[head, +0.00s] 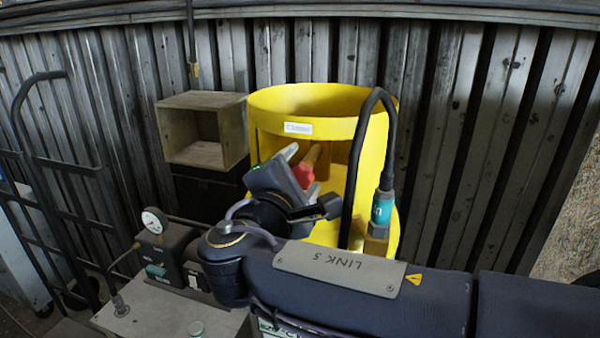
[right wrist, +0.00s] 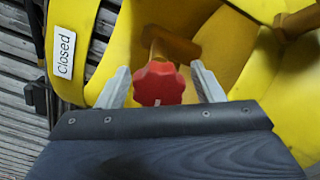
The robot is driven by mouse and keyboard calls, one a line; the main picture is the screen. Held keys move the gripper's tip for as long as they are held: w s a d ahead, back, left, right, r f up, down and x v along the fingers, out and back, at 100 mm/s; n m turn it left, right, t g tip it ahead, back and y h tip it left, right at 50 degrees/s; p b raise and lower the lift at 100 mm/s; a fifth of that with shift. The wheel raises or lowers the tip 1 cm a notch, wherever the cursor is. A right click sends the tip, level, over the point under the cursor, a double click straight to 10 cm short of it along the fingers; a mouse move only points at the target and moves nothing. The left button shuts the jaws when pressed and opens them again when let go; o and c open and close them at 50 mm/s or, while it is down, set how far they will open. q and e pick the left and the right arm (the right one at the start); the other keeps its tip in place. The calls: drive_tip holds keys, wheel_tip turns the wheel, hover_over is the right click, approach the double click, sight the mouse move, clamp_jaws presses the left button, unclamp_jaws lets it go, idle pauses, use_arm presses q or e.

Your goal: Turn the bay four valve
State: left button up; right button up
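The valve has a red lobed knob (right wrist: 158,84) with a white mark, on a yellow-brown stem inside a yellow round housing (head: 325,100). In the head view the red knob (head: 304,172) shows partly behind my right gripper (head: 300,170). In the right wrist view the fingers of my right gripper (right wrist: 162,85) are spread, one on each side of the knob, with gaps visible. A white label reading "Closed" (right wrist: 64,52) is on the housing. Which bay this is cannot be read. My left gripper is not in view.
A black hose (head: 358,150) with a teal fitting (head: 382,207) runs down the housing's right side. An open wooden box (head: 240,128) stands left of it. A pressure gauge (head: 154,220) and a grey bench (head: 165,318) are at lower left. A corrugated wall (head: 480,130) is behind.

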drive_tip(key=b+v, duration=0.2)
drive_tip(key=v, duration=0.5)
drive_tip(key=shift+s, duration=0.4)
drive_tip(key=shift+r, duration=0.1)
drive_tip(key=shift+a, duration=0.1)
